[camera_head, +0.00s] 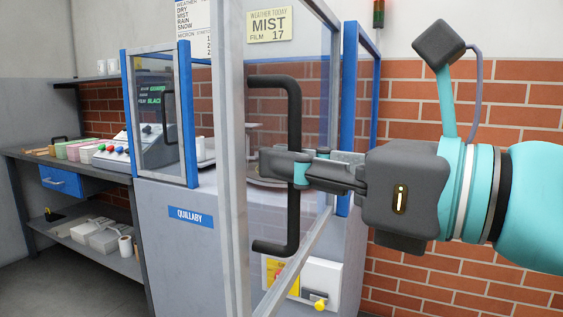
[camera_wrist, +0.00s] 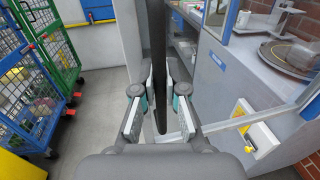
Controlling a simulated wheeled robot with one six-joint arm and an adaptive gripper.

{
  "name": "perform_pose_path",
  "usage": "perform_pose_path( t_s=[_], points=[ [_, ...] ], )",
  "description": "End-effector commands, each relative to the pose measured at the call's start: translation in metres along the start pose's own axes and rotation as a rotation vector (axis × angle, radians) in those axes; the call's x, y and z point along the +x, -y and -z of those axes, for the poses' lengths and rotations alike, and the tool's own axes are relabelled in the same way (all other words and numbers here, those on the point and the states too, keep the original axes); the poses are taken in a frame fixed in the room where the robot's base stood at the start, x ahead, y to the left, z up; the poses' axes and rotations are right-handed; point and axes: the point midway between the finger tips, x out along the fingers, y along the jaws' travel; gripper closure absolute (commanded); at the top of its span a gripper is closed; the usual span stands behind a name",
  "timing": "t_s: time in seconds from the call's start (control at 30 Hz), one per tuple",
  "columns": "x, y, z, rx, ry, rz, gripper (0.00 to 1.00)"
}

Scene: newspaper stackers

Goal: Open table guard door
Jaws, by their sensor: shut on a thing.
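The table guard door is a clear panel in a grey metal frame (camera_head: 230,60). It stands swung out from the machine, with its free edge towards me and its far edge by a blue post (camera_head: 349,100). A black bar handle (camera_head: 294,110) is on the door, upright. My gripper (camera_head: 293,168) comes from the right and is shut around the handle's middle. In the wrist view the handle (camera_wrist: 159,50) runs between the two fingers of my gripper (camera_wrist: 161,103). Through the panel, part of a round turntable shows; it also shows in the wrist view (camera_wrist: 290,58).
A smaller blue-framed guard panel (camera_head: 160,120) with its own handle is left on the grey machine (camera_head: 185,260). A bench (camera_head: 60,165) with boxes and a control panel stands further left. A brick wall (camera_head: 490,100) is behind my arm. Green and blue cage carts (camera_wrist: 45,60) stand left in the wrist view.

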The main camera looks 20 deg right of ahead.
Motion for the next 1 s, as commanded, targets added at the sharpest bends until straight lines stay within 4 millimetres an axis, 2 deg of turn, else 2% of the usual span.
perform_pose_path(
  t_s=[0.27,0.3,0.37,0.4,1.0],
  points=[
    [0.0001,-0.0002,-0.0010,0.002,0.002,-0.004,1.00],
    [0.0001,-0.0002,-0.0010,0.002,0.002,-0.004,0.82],
    [0.0002,-0.0004,-0.0007,0.001,0.001,-0.003,0.67],
    [0.0002,-0.0004,-0.0005,0.001,0.001,-0.003,0.63],
    [-0.0039,0.0006,0.0009,0.001,-0.003,0.002,0.63]
  ],
)
